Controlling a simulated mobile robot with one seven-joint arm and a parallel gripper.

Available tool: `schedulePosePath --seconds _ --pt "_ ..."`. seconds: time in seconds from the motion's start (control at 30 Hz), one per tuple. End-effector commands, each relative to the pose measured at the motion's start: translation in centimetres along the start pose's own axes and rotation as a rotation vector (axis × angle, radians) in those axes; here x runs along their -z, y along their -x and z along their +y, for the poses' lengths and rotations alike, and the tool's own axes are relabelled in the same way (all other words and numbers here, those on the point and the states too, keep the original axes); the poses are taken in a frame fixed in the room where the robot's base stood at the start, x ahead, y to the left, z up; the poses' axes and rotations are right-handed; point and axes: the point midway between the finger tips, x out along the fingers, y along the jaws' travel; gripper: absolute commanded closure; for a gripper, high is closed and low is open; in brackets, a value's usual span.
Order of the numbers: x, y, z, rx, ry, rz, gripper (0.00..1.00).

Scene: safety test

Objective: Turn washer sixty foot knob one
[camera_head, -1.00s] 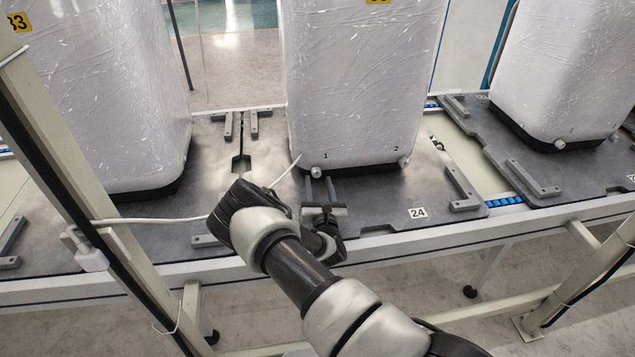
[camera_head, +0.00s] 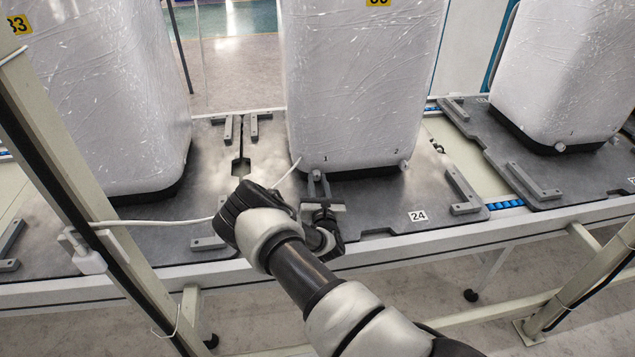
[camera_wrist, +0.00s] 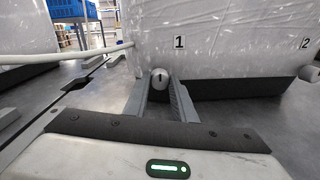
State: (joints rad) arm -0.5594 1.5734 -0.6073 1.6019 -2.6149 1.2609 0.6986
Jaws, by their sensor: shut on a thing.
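The middle washer (camera_head: 355,90) is a white, film-wrapped block on a grey pallet; its yellow label is cut off at the top edge. Foot knob one (camera_head: 315,175) is a small pale knob at its lower front left corner, under the printed 1. My gripper (camera_head: 318,182) reaches it from the front, with its two fingers shut on the knob. In the wrist view the knob (camera_wrist: 160,76) sits between the fingertips, with a dark mark on its face. Foot knob two (camera_head: 403,165) is at the front right corner, apart from my gripper.
A white cable (camera_head: 150,221) runs from the left post (camera_head: 60,160) past my wrist towards the washer's corner. Wrapped washers stand on the left (camera_head: 100,90) and right (camera_head: 560,80). The pallet (camera_head: 440,190) marked 24 has raised grey blocks. The conveyor's front rail (camera_head: 420,240) lies below my arm.

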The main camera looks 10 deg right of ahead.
Motion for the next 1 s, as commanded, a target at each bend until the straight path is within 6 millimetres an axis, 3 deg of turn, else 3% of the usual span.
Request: schedulePosePath --seconds 0.37,1.0 --pt "-0.44 0.03 -0.08 0.003 -0.184 0.012 0.99" --pt "-0.12 0.07 -0.28 0.004 -0.761 0.048 0.99"
